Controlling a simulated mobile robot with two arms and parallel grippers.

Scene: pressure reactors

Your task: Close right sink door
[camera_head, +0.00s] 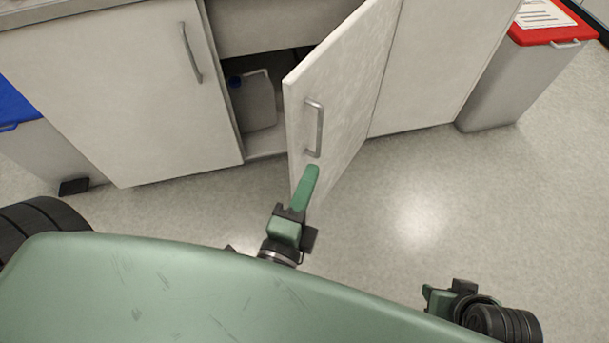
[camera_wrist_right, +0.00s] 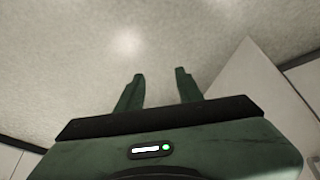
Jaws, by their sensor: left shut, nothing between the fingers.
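The right sink door (camera_head: 345,85) is a pale cabinet door that stands wide open, swung out toward me, with a metal bar handle (camera_head: 319,130) near its free edge. The left sink door (camera_head: 120,85) is shut. My left gripper (camera_head: 307,185) is shut and empty, its green fingers pointing up at the lower free corner of the open door, just below the handle. I cannot tell whether it touches the door. My right gripper (camera_head: 436,295) is low at the right, away from the door. In the right wrist view its two fingers (camera_wrist_right: 160,75) are apart with only floor between them.
Inside the open cabinet stands a pale jug with a blue cap (camera_head: 253,100). A grey bin with a red lid (camera_head: 558,30) stands at the right, and a blue-lidded bin (camera_head: 15,105) at the left. The floor right of the door is clear.

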